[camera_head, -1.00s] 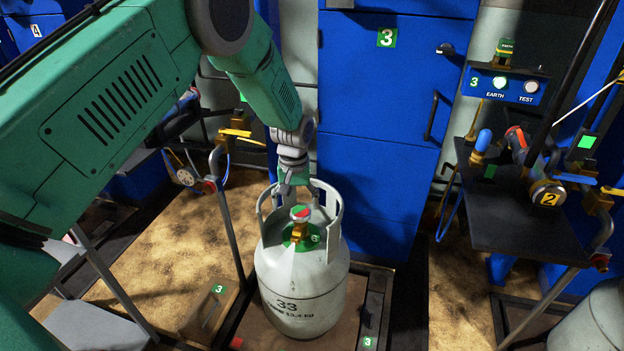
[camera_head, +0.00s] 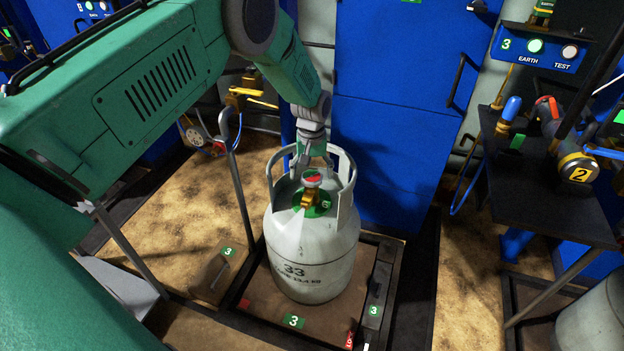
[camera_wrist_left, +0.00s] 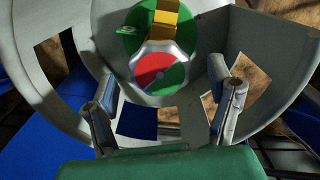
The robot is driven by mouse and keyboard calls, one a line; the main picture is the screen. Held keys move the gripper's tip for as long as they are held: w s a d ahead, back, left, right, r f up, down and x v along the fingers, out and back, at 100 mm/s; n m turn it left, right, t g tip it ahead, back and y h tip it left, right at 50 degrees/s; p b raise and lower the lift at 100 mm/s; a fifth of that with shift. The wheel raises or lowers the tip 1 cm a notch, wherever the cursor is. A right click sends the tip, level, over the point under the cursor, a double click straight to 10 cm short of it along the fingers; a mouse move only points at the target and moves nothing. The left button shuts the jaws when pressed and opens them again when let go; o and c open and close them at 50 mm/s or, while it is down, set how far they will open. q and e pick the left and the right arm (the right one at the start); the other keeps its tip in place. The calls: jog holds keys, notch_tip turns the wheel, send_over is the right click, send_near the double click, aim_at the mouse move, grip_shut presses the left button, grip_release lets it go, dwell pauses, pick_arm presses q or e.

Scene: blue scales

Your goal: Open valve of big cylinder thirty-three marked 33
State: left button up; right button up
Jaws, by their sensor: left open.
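The big grey-white cylinder marked 33 (camera_head: 312,250) stands upright on a scale. Its valve (camera_head: 312,178) has a round knob with a red and green top on a brass body, inside the open collar. In the left wrist view the valve knob (camera_wrist_left: 160,73) shows between and beyond my fingertips, with a green disc around its brass stem. My left gripper (camera_head: 313,163) is open and empty, pointing down at the collar just behind the knob. It also shows in the left wrist view (camera_wrist_left: 170,88), fingers spread either side of the knob, with no clear contact. My right gripper is out of view.
The scale platform (camera_head: 255,300) carries a green label 3. A blue cabinet (camera_head: 390,130) stands close behind. A dark side table (camera_head: 545,200) with a valve marked 2 is at right. A hose stand (camera_head: 237,185) rises left of the cylinder. Another cylinder (camera_head: 595,320) stands at lower right.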

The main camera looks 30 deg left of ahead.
pick_arm(q)
jog(key=shift+f, duration=0.5)
jog(key=c, duration=1.2)
